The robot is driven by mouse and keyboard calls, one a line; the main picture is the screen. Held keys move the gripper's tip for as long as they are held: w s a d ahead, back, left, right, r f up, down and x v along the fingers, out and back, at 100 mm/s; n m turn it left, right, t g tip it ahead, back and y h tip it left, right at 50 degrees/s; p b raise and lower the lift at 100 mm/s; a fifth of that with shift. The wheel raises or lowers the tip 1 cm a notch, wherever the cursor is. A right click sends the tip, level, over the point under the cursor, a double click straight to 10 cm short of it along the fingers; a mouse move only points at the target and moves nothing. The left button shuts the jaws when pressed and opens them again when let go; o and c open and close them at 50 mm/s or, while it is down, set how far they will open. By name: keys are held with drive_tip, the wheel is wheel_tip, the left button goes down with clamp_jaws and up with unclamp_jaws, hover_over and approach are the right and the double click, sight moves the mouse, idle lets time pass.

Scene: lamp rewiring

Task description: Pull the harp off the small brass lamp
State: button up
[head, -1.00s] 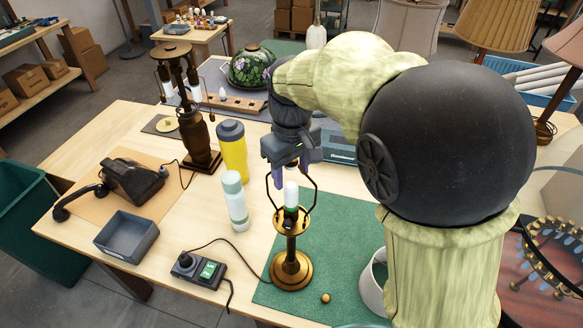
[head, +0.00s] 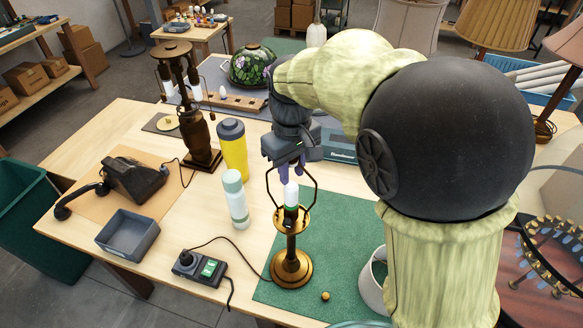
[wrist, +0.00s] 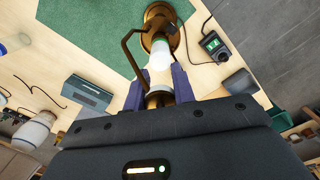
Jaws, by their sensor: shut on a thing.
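The small brass lamp (head: 291,265) stands upright on the green mat (head: 342,240), with a white bulb (head: 291,196) in its socket. The dark bronze harp (head: 316,190) bows around the bulb, its legs running down beside the socket. My gripper (head: 291,172) is above the lamp, pointing down, shut on the top of the harp. In the wrist view, the brass-coloured top of the harp (wrist: 159,97) sits between the two purple fingers, and one leg (wrist: 129,50) runs toward the lamp base (wrist: 158,20). Whether the harp's feet are seated I cannot tell.
A small brass ball (head: 325,296) lies on the mat's front part. A white-green bottle (head: 236,200) and a yellow tumbler (head: 233,150) stand left of the lamp. A switch box (head: 200,268) has a cord to the lamp. A pale pot (head: 374,285) stands at right.

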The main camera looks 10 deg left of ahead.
drive_tip(key=shift+r+p, duration=0.45)
drive_tip(key=shift+r, duration=0.25)
wheel_tip(320, 180, up, 11)
drive_tip(key=p, duration=0.9)
drive_tip(key=shift+f, duration=0.1)
wheel_tip(320, 180, up, 5)
drive_tip(key=shift+f, duration=0.2)
idle(0.4)
